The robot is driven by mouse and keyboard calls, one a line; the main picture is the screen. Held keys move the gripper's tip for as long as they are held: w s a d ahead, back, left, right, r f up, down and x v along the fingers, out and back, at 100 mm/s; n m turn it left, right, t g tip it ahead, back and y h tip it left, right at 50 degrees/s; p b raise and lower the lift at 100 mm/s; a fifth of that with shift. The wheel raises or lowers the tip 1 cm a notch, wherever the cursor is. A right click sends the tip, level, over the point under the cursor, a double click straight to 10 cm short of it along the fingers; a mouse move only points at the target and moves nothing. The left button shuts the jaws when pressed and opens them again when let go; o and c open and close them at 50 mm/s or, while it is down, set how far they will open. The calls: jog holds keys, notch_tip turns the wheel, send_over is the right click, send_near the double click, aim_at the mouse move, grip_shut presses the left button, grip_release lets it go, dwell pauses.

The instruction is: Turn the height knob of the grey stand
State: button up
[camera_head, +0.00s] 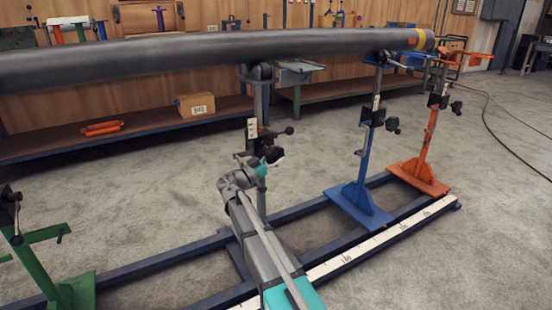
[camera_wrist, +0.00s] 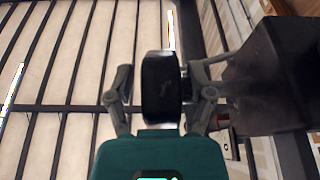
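The grey stand (camera_head: 258,104) stands under the pipe, left of the blue stand. Its black height knob (camera_head: 273,154) is on the post below the pipe, at the end of my arm. In the wrist view the knob (camera_wrist: 161,88) is between the two fingers of my gripper (camera_wrist: 162,82). A gap shows between the left finger and the knob. The right finger is close beside the knob, and I cannot tell if it touches. A dark block (camera_wrist: 265,75) of the stand fills the right side. In the head view my gripper (camera_head: 264,160) is small and its fingers are hard to make out.
A long dark pipe (camera_head: 200,50) runs across above my arm. A blue stand (camera_head: 364,165) and an orange stand (camera_head: 430,135) stand to the right, a green stand (camera_head: 40,245) to the left. Floor rails (camera_head: 310,212) run beneath. A second black-knobbed lever (camera_head: 288,131) is close to my gripper.

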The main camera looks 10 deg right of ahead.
dwell(0.4)
jog(key=shift+a+f+y+p, duration=0.2)
jog(key=shift+f+y+p, duration=0.1)
jog(key=shift+f+y, duration=0.35)
jog(key=s+d+f+n+g+y+p, duration=0.3)
jog(key=s+f+n+y+p, duration=0.15)
jog(key=s, duration=0.35)
jog(key=s+d+f+n+g+y+p, duration=0.2)
jog(key=s+f+n+y+p, duration=0.1)
jog(key=s+y+p, duration=0.3)
jog(key=s+a+r+n+g+y+p, duration=0.1)
jog(key=s+a+n+y+p, duration=0.2)
jog(key=s+y, duration=0.35)
jog(key=s+a+r+n+g+y+p, duration=0.1)
jog(key=s+a+n+y+p, duration=0.25)
jog(key=s, duration=0.55)
notch_tip(320, 180, up, 38)
jog(key=d+p, duration=0.1)
jog(key=p, duration=3.7)
jog(key=shift+w+f+h, duration=0.15)
jog(key=shift+f+h, duration=0.05)
jog(key=shift+h, duration=0.2)
jog(key=shift+d, duration=0.1)
jog(key=shift+c, duration=0.2)
